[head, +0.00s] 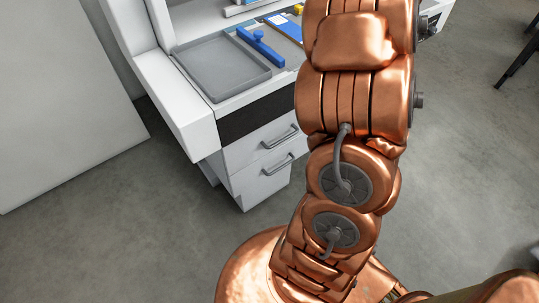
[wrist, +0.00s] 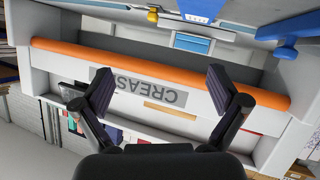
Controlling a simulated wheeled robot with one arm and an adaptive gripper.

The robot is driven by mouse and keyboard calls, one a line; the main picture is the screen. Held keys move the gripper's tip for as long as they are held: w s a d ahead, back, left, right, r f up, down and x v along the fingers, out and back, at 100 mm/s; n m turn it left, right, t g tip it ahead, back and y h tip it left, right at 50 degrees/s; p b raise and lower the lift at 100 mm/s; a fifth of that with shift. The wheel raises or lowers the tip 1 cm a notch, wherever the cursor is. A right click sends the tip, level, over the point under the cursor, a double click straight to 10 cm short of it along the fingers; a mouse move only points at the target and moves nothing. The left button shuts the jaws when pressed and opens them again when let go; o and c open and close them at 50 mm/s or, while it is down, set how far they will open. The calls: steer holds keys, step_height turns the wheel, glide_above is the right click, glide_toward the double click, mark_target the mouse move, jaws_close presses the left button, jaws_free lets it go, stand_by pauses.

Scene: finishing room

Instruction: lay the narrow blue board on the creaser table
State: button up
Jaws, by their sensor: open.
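In the head view a narrow blue bar with a raised knob (head: 262,48) lies on the white table (head: 236,104), just right of a grey tray. A flat blue board with a pale patch (head: 285,24) lies behind it, partly hidden by my arm. I cannot tell for sure which is the narrow blue board. The wrist view is upside down and shows the knobbed blue piece (wrist: 300,28) at upper right and another blue piece (wrist: 197,8) at the top. A sign beginning "CREAS" (wrist: 150,92) shows between my fingers. My gripper (wrist: 160,90) is open and empty, apart from both blue pieces.
The grey tray (head: 222,66) is empty. Drawers with metal handles (head: 263,150) sit under the table. An orange strip (wrist: 160,72) runs along the front in the wrist view. A large pale panel (head: 60,95) stands at left. Grey floor (head: 110,245) is open.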

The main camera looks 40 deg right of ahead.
steer(key=s+a+r+m+g+h, duration=0.2)
steer(key=a+r+m+g+h, duration=0.15)
steer(key=a, duration=0.25)
steer(key=s+a+f+n+g+y, duration=0.1)
steer(key=s+a+f+g+y, duration=0.1)
steer(key=s+a, duration=0.7)
steer(key=s+a+f+n+g+y, duration=0.2)
steer(key=s+a+f+g, duration=0.3)
steer(key=s+a, duration=0.5)
steer(key=s+a+f+n+g+y, duration=0.1)
steer(key=s+a+f+g+y, duration=0.3)
steer(key=s+a, duration=0.6)
steer(key=a, duration=1)
steer(key=shift+a+f, duration=0.2)
steer(key=shift+a, duration=0.1)
steer(key=shift+r+n, duration=0.15)
steer(key=shift+n, duration=0.1)
step_height(320, 180, up, 5)
steer(key=p, duration=0.5)
steer(key=shift+r+p, duration=0.2)
steer(key=shift+p, duration=0.15)
